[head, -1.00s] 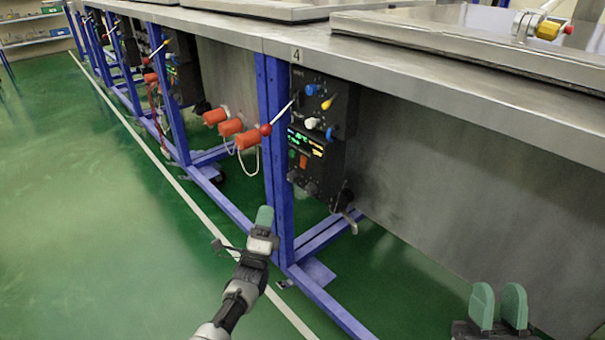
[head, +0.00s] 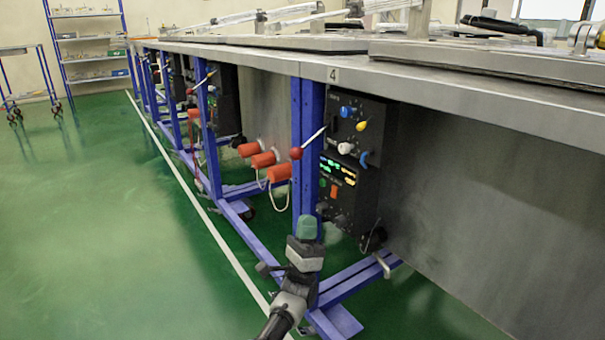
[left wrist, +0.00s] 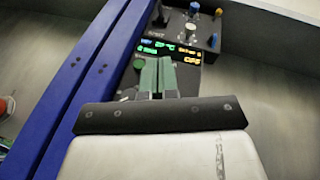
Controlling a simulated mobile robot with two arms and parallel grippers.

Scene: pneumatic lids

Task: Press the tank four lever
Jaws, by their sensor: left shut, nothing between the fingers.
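The tank four lever is a pale rod with a red ball (head: 296,153) on its end. It sticks out and down to the left from the black control panel (head: 375,150) under the plate marked 4 (head: 333,74). My left gripper (head: 307,227) is shut and empty, with green fingertips. It is below the red ball in the head view and apart from it. In the left wrist view the shut fingertips (left wrist: 157,75) overlap the lower part of the panel (left wrist: 205,40) with its lit displays; the red ball cannot be made out there. My right gripper is out of view.
Blue frame legs (head: 308,120) stand beside the panel, under the steel table edge (head: 440,95). Orange plugs (head: 264,160) with looped cords are to the left. A blue foot beam (head: 355,280) runs low on the right. The green floor (head: 110,230) at left is clear.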

